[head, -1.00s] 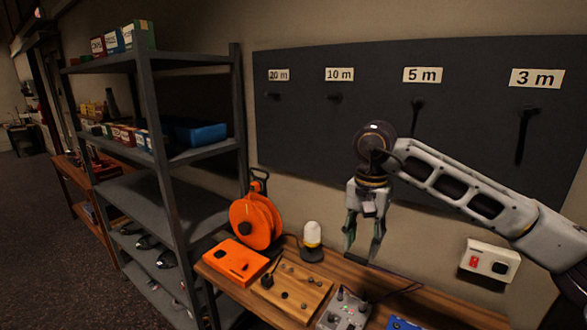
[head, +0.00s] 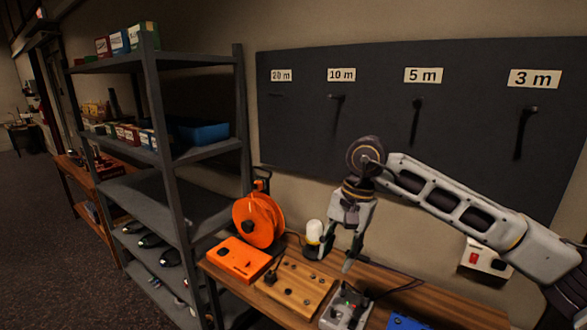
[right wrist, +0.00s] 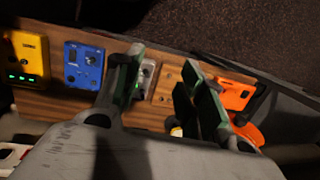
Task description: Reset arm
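My right gripper (head: 341,262) hangs from my right arm above the back of the wooden desk (head: 450,307), its fingers pointing down. It is open, with nothing between the fingers. In the right wrist view my right gripper (right wrist: 160,85) also shows its two fingers apart, with desk devices beyond them. The white lamp (head: 314,232) stands just left of the fingers in the head view; I cannot tell whether they touch. My left gripper is not in view.
The desk holds an orange cable reel (head: 258,220), an orange box (head: 239,259), a wooden panel (head: 296,288) and a grey box (head: 345,308). A blue box (right wrist: 83,65) and a yellow one (right wrist: 26,57) show too. A metal shelf (head: 205,150) stands left; a dark hook board (head: 300,130) hangs behind.

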